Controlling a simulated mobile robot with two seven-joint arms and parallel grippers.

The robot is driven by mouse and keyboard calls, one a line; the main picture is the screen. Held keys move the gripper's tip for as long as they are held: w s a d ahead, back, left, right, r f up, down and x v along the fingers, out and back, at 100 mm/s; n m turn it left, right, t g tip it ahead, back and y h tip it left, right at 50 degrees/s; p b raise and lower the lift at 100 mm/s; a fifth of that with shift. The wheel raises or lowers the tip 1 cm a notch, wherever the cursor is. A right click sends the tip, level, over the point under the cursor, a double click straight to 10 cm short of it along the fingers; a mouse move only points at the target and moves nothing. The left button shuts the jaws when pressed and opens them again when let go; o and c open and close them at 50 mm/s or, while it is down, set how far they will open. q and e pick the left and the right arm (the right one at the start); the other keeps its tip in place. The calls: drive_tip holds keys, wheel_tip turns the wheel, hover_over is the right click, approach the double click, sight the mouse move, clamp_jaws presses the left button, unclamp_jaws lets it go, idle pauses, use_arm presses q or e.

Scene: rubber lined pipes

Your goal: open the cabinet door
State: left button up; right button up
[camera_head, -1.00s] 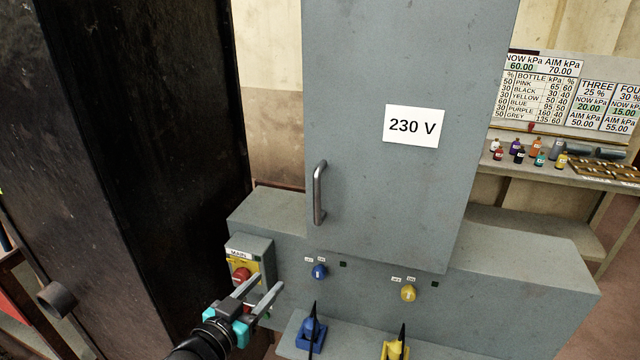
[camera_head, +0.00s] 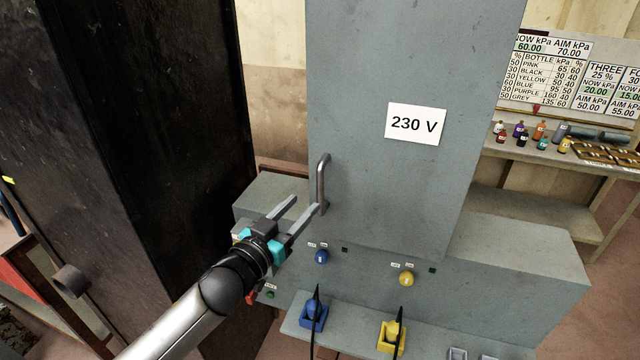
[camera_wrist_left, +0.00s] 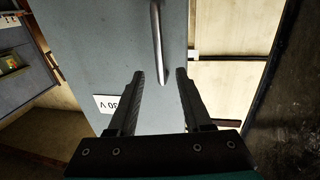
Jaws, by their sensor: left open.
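The grey cabinet door (camera_head: 400,190) carries a white "230 V" label (camera_head: 415,124) and looks closed. Its vertical metal handle (camera_head: 322,184) is near the door's left edge. My left gripper (camera_head: 304,204) is open and empty, just left of and by the lower end of the handle; contact cannot be told. In the left wrist view the handle (camera_wrist_left: 159,45) lies ahead of the open fingers (camera_wrist_left: 160,75), its end roughly in line with the gap between them. My right gripper is not in view.
A tall black cabinet (camera_head: 110,120) stands close on the left. Below the door are a blue knob (camera_head: 321,257), a yellow knob (camera_head: 406,279), a blue plug (camera_head: 313,312) and a yellow plug (camera_head: 392,335). A shelf with small bottles (camera_head: 540,131) is at the right.

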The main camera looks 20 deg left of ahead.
sight(318, 188)
use_arm(q)
drive_tip(key=shift+p+x, duration=0.3)
drive_tip(key=shift+x, duration=3.9)
drive_tip(key=shift+c, duration=0.3)
clamp_jaws()
